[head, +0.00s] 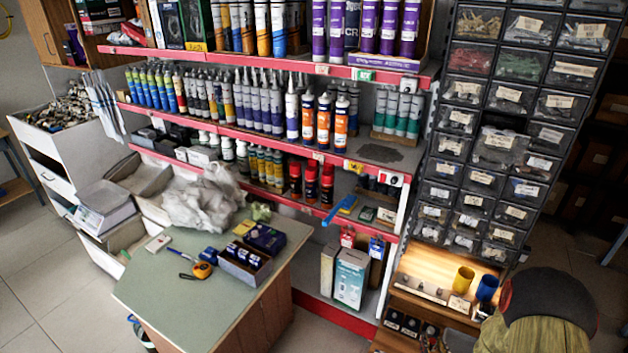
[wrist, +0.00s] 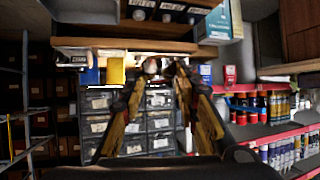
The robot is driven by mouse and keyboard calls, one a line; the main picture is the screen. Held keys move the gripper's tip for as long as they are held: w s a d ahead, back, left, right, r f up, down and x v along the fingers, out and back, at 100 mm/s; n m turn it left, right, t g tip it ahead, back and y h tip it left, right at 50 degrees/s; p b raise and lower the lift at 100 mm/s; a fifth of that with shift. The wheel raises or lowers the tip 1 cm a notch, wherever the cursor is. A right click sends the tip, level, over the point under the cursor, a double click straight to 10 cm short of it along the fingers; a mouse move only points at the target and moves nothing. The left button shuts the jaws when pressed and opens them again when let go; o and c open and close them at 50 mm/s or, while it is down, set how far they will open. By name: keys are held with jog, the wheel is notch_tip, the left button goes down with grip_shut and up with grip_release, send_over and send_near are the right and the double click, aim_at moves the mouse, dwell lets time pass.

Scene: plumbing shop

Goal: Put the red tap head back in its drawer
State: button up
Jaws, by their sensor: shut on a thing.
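In the wrist view, which looks upside down, the two tan and black fingers of my gripper (wrist: 152,74) close in on a small pale and reddish thing (wrist: 151,66). It is probably the red tap head, but it is dim and mostly hidden by the fingertips. It is held in front of the lit wooden shelf (wrist: 125,45). In the head view, a drawer with dark round pieces (head: 405,322) is under the lit shelf (head: 412,271). I cannot make out the tap head there.
A yellow cup (head: 463,279) and a blue cup (head: 487,287) stand on the lit shelf, close to my gripper. Labelled small-parts drawers (head: 500,150) rise behind. Red-edged shelves of bottles (head: 275,110) and a green-topped counter (head: 160,275) are to the left.

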jog(key=w+a+r+n+y, duration=0.1)
jog(key=w+a+r, duration=0.2)
jog(key=a, duration=0.7)
jog(key=w+a+r+n+y, duration=0.2)
jog(key=w+a+r, duration=0.1)
jog(key=a, duration=0.8)
jog(key=shift+w+a+r+t+y, duration=0.15)
jog(key=shift+a+r+t+y, duration=0.15)
jog(key=shift+r, duration=0.1)
jog(key=shift+d, duration=0.1)
